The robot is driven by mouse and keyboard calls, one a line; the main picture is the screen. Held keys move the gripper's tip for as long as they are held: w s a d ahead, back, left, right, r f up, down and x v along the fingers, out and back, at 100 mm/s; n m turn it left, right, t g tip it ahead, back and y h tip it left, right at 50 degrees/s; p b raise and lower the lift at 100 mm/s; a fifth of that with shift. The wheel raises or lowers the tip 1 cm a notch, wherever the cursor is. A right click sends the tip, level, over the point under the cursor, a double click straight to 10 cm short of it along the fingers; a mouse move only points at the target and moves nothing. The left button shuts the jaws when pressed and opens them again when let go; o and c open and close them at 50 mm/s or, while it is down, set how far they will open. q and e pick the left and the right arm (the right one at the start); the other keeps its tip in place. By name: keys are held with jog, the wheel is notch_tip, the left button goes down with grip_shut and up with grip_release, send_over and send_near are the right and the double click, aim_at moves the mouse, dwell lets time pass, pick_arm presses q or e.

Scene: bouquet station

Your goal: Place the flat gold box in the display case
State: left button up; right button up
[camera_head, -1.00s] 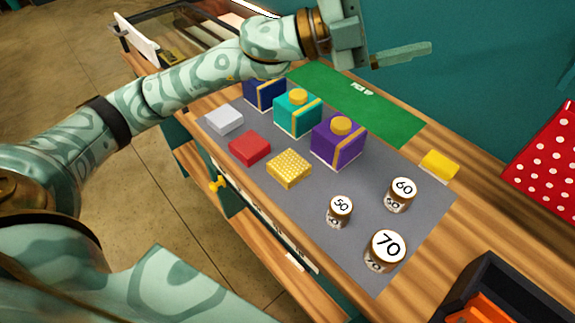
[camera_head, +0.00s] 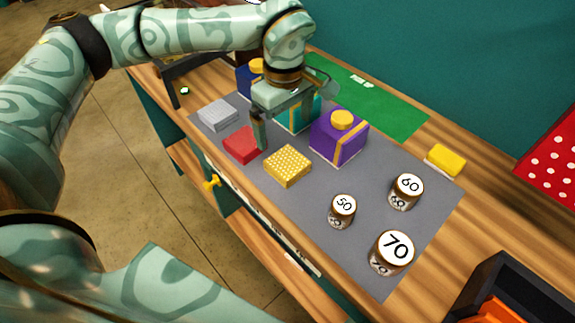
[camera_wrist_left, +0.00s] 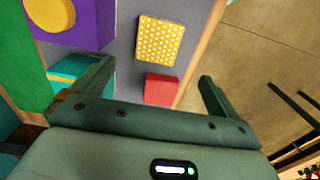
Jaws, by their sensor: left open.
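The flat gold box (camera_head: 287,166), patterned with pale dots, lies on the grey mat in front of the purple box. It also shows in the left wrist view (camera_wrist_left: 160,40), ahead of the fingers. My left gripper (camera_head: 292,122) is open and empty, pointing down above the mat, behind and left of the gold box and near the red box. A dark-framed case (camera_head: 176,72), which looks like the display case, stands at the far left end of the counter, mostly hidden by my left arm. My right gripper is not in view.
A red box (camera_head: 242,146) and grey box (camera_head: 218,115) lie left of the gold box. Purple (camera_head: 338,138), teal (camera_head: 297,122) and blue (camera_head: 246,82) gift boxes stand behind. Numbered jars (camera_head: 343,210) stand right. A dark bin (camera_head: 510,290) sits at lower right.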

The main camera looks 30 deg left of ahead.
pick_arm(q)
send_over(287, 162)
notch_tip(287, 162, down, 6)
jog(key=shift+s+a+r+b, duration=0.1)
jog(key=shift+a+b, duration=0.05)
jog(key=shift+b, duration=0.2)
notch_tip(287, 162, down, 5)
jog(key=shift+f+b, duration=0.15)
jog(key=shift+b, duration=0.45)
jog(key=shift+d, duration=0.2)
jog(key=c, duration=1.2)
jog(key=shift+c, duration=0.2)
